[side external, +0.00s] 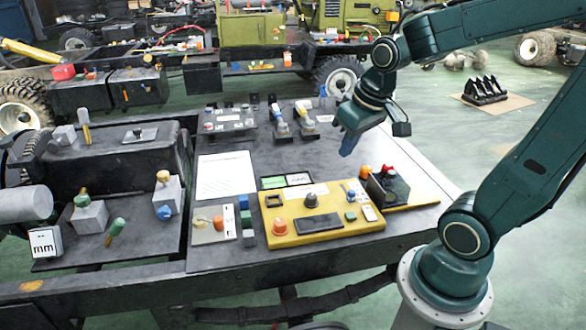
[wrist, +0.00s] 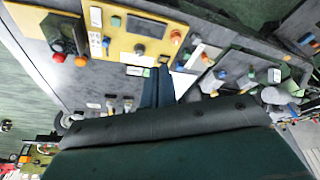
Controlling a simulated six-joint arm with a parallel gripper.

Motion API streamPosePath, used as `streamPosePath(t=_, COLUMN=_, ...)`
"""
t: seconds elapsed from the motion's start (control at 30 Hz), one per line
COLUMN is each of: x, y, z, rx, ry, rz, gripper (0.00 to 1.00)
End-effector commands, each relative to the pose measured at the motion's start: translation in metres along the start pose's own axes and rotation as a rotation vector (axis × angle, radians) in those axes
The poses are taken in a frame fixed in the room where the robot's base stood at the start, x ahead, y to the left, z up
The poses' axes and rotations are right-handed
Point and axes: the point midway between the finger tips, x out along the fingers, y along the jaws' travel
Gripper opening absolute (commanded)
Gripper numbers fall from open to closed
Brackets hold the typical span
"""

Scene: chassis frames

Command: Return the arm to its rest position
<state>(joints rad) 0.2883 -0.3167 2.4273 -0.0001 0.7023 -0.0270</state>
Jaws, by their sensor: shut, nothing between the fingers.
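My gripper (side external: 349,143) hangs above the right part of the dark work table, with its blue fingers pointing down. In the side view the fingers look closed together, with nothing held. In the wrist view the shut fingers (wrist: 157,86) show as a narrow blue pair against the table top. My teal arm rises from its pale round base at the lower right and bends over the table. The gripper is apart from the things on the table below it.
A yellow panel (side external: 345,232) with knobs lies at the table's front. A black box with a red button (side external: 387,187) stands right of it. A white sheet (side external: 226,175) lies to the left. Small switch blocks (side external: 281,127) stand at the back. A side platform (side external: 140,232) holds grey blocks.

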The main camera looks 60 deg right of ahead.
Motion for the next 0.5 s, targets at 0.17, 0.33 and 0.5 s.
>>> streamPosePath(t=0.17, x=-0.03, y=-0.023, z=0.017, rx=-0.082, ry=0.058, rz=-0.032, gripper=0.0)
streamPosePath(t=0.33, x=-0.053, y=-0.039, z=0.037, rx=-0.152, ry=0.106, rz=-0.065, gripper=0.0)
streamPosePath(t=0.5, x=-0.07, y=-0.049, z=0.055, rx=-0.206, ry=0.144, rz=-0.095, gripper=0.0)
